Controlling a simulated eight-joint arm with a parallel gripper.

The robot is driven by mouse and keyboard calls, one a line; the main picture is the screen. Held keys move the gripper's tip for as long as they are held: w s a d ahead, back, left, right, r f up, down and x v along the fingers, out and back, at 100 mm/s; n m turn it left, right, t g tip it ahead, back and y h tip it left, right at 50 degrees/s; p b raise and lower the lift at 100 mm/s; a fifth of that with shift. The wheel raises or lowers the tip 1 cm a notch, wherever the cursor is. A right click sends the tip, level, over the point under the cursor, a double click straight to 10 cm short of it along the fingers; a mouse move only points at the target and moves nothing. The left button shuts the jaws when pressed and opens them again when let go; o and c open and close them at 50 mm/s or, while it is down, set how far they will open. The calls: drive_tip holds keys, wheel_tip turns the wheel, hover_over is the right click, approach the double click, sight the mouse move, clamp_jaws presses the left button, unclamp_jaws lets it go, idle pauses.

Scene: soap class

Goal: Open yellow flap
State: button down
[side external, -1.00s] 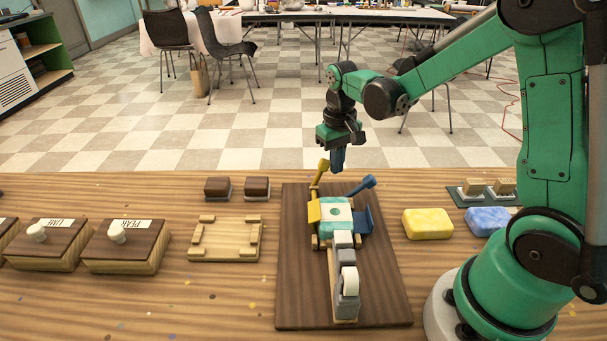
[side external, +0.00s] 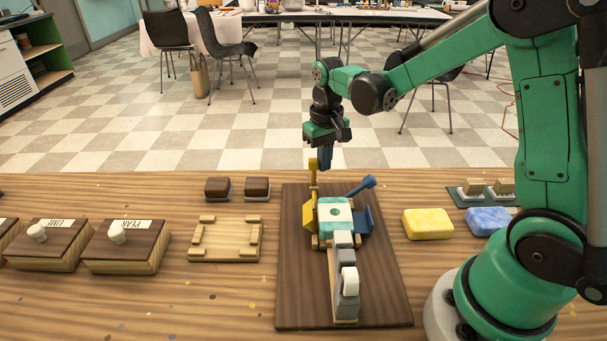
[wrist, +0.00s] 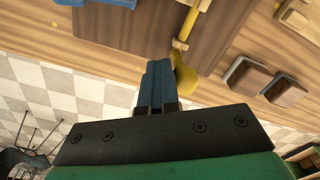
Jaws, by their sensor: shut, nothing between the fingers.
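The yellow flap (side external: 309,219) is on the left side of a fixture on a dark board, and it leans outward to the left. Its yellow lever (side external: 313,173) stands nearly upright; the lever's rounded end (wrist: 186,78) shows in the wrist view. My gripper (side external: 325,167) is shut and empty, just right of the lever's top. In the wrist view the blue fingers (wrist: 159,68) are right beside the lever end; whether they touch is unclear. A teal and white block (side external: 335,228) sits between the flaps. The blue flap (side external: 364,219) leans outward on the right, its lever (side external: 361,187) tilted right.
The dark board (side external: 294,290) carries a grey part with a white roller (side external: 349,281) in front. A wooden frame (side external: 224,255) and two brown blocks (side external: 217,187) lie left. Yellow (side external: 428,224) and blue (side external: 487,221) soaps lie right. Lidded boxes (side external: 125,247) stand farther left.

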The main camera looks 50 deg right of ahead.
drive_tip(key=shift+w+a+f, duration=0.55)
drive_tip(key=shift+w+a, duration=0.05)
drive_tip(key=shift+a, duration=0.15)
drive_tip(key=shift+r, duration=0.1)
wheel_tip(320, 180, up, 7)
drive_tip(key=shift+s+d, duration=0.35)
drive_tip(key=shift+d, duration=0.1)
drive_tip(key=shift+s+r, duration=0.1)
drive_tip(key=s+a+r+n+t, duration=0.1)
drive_tip(key=s+a+n+t, duration=0.2)
drive_tip(key=s+a+t, duration=0.3)
drive_tip(key=shift+s+r+t, duration=0.25)
drive_tip(key=shift+s+t, duration=0.35)
drive_tip(key=shift+s, duration=0.6)
